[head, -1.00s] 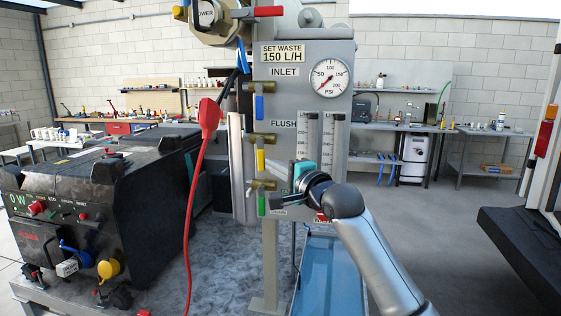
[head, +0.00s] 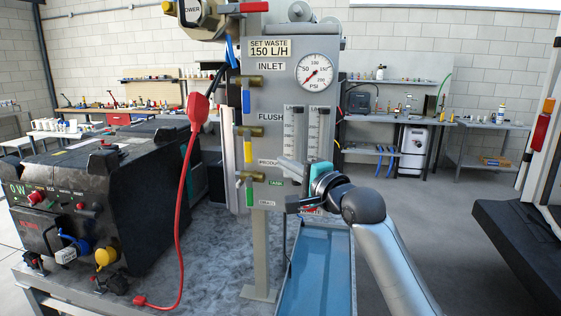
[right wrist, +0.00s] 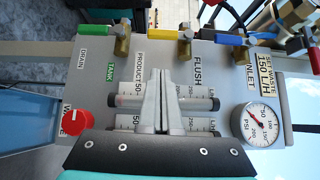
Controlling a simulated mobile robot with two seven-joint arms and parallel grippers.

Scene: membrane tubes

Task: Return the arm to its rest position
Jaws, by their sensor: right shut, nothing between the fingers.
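My right gripper (head: 284,162) is in front of the lower part of the grey panel (head: 262,108) in the head view, its teal and black body beside the flow tubes. In the right wrist view its two fingers (right wrist: 161,78) are together, with nothing between them. They point across the PRODUCT and FLUSH tubes (right wrist: 195,103); I cannot tell the gap to the panel. My right arm (head: 385,250) reaches in from the lower right. My left gripper is not in view.
The panel carries a pressure gauge (head: 318,72), several brass valves with blue, yellow and green handles, and a red knob (right wrist: 75,121). A blue tray (head: 318,270) lies below. A black machine (head: 130,190) and red cable (head: 180,240) are left.

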